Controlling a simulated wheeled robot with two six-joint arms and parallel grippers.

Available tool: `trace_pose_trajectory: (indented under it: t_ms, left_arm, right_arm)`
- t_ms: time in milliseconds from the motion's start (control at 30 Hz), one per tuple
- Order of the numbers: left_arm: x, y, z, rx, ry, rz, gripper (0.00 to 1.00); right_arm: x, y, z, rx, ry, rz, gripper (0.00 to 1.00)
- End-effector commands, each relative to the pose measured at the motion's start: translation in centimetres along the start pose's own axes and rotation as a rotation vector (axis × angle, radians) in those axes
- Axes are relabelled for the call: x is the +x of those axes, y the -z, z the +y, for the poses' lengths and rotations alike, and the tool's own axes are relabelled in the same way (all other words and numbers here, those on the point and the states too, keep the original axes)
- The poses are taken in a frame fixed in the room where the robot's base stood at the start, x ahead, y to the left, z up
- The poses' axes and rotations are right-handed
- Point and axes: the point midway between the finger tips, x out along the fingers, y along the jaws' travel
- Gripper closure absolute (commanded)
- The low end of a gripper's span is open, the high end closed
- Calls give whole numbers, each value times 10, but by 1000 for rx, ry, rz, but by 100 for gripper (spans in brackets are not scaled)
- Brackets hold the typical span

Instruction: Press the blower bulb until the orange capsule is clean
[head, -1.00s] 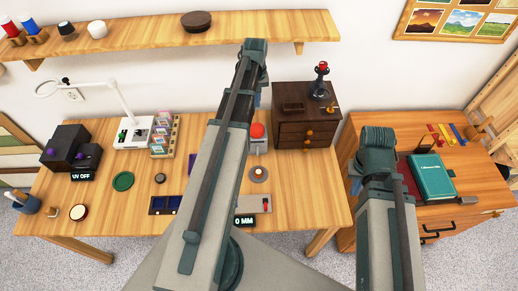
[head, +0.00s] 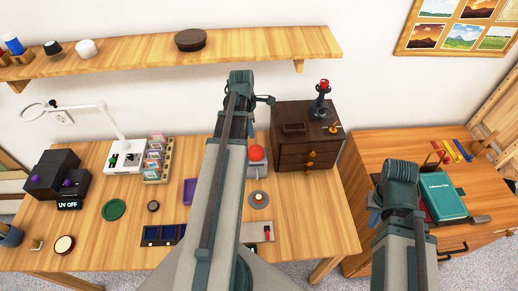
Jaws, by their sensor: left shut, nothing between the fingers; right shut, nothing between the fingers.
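The red, rounded blower bulb (head: 257,153) sits on a pale grey block on the table, just right of my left arm. In front of it is a grey round dish (head: 259,200) with a small orange-brown spot at its centre, which may be the orange capsule. Whether it is dirty is too small to tell. My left gripper (head: 266,99) is shut and empty, raised above and behind the bulb, partly hidden by its arm. My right gripper (head: 374,204) is shut and empty, mostly hidden behind its arm, over the left side of the right cabinet.
A dark drawer chest (head: 309,155) stands right of the bulb. A wooden shelf (head: 130,62) runs along the wall above. A teal book (head: 444,196) lies on the right cabinet (head: 365,150). A green disc (head: 113,209) and a lamp (head: 125,155) are on the left.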

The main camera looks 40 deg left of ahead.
Motion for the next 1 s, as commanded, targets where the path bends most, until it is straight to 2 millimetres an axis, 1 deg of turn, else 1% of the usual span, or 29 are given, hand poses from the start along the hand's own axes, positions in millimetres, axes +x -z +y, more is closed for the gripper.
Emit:
trace_pose_trajectory:
  t_ms: [367, 533, 667, 1000]
  left_arm:
    - [0, 0, 0, -6, 0, -1, 100]
    - [7, 0, 0, -5, 0, 0, 100]
    - [18, 0, 0, -5, 0, 0, 100]
    - [60, 1, 0, -4, 0, 0, 100]
  right_arm:
    - [1, 0, 0, 0, 0, 0, 100]
    - [7, 0, -1, 0, 0, 0, 100]
    - [18, 1, -2, 1, 0, 0, 100]
    - [59, 4, -6, 2, 0, 0, 100]
